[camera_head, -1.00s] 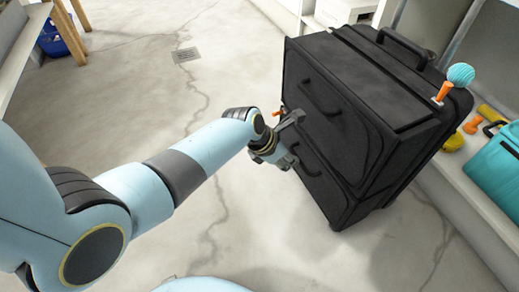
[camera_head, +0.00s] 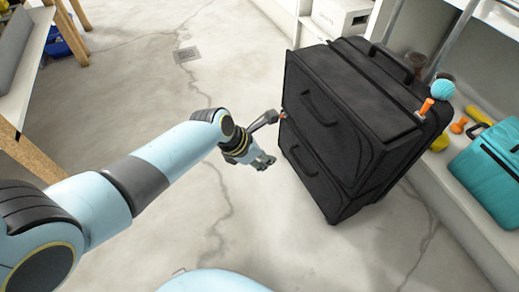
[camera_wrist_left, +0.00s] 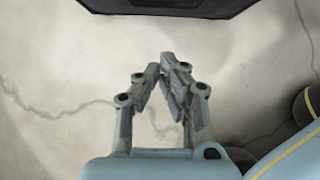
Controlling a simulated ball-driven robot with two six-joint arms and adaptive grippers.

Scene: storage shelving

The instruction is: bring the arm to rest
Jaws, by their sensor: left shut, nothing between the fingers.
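My left arm (camera_head: 150,172) comes in from the left in the head view and reaches over the floor. My left gripper (camera_head: 268,162) is at its end, just left of the large black suitcase (camera_head: 322,105), apart from it as far as I can tell. In the left wrist view the gripper's fingers (camera_wrist_left: 165,68) meet at the tips with nothing between them. The suitcase's dark edge (camera_wrist_left: 165,6) shows at the top of that view. My right gripper is out of view.
A shelf (camera_head: 470,215) on the right holds a teal case (camera_head: 490,165) and small orange and yellow things. A teal ball (camera_head: 443,90) is by the suitcase's right side. A shelf unit (camera_head: 25,70) stands upper left. The cracked floor (camera_head: 120,80) between is clear.

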